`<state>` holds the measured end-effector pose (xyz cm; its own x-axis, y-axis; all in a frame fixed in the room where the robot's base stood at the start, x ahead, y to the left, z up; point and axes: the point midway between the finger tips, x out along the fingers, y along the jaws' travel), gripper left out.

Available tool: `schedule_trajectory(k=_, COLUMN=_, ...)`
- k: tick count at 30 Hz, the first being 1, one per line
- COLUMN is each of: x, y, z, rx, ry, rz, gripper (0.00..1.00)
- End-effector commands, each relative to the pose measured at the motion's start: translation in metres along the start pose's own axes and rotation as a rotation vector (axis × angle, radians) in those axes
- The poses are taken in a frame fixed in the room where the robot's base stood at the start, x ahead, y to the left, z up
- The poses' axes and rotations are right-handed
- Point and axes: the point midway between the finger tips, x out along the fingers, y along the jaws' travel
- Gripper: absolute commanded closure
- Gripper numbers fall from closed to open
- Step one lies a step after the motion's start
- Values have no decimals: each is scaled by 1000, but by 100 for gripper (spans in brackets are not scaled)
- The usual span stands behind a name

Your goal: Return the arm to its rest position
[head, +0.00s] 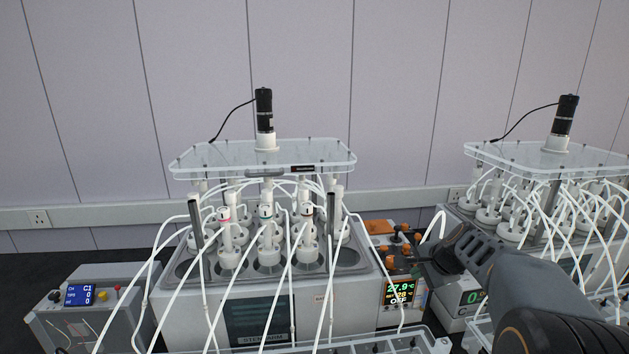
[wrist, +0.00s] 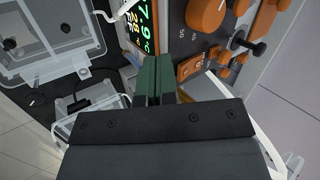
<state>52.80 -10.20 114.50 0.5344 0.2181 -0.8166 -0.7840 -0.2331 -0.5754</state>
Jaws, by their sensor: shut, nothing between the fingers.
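My arm (head: 560,300) reaches in from the lower right of the head view. Its end is in front of the orange-knobbed control unit (head: 390,240), between the two reactor rigs. In the wrist view my gripper (wrist: 153,75) shows as two dark green fingers pressed together, with nothing between them. The fingertips are near the unit's display (wrist: 143,25) and orange knobs (wrist: 205,15). I cannot tell whether they touch it. In the head view the fingers are hard to make out.
A reactor rig (head: 265,160) with many white tubes stands at the centre, and a second (head: 560,160) at the right. A grey box with a blue screen (head: 79,294) is at the left. Tubes hang close around my arm. A white wall is behind.

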Motion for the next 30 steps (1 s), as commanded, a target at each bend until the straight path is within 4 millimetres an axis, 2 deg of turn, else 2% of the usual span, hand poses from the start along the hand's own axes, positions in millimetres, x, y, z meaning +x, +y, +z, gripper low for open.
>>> schedule_trajectory(k=1, x=-8, y=20, z=22, rx=-161, ry=-8, rz=61, gripper=100)
schedule_trajectory(k=6, x=-34, y=92, z=84, rx=-720, ry=-55, rz=255, gripper=100)
schedule_trajectory(k=9, x=-49, y=127, z=110, rx=-967, ry=-75, rz=330, gripper=100)
schedule_trajectory(k=12, x=-60, y=152, z=129, rx=-1131, ry=-77, rz=373, gripper=100)
schedule_trajectory(k=17, x=-73, y=169, z=148, rx=-1241, ry=-47, rz=370, gripper=100)
schedule_trajectory(k=24, x=-85, y=162, z=164, rx=-1295, ry=-10, rz=312, gripper=100)
schedule_trajectory(k=30, x=-85, y=161, z=165, rx=-1299, ry=-13, rz=310, gripper=100)
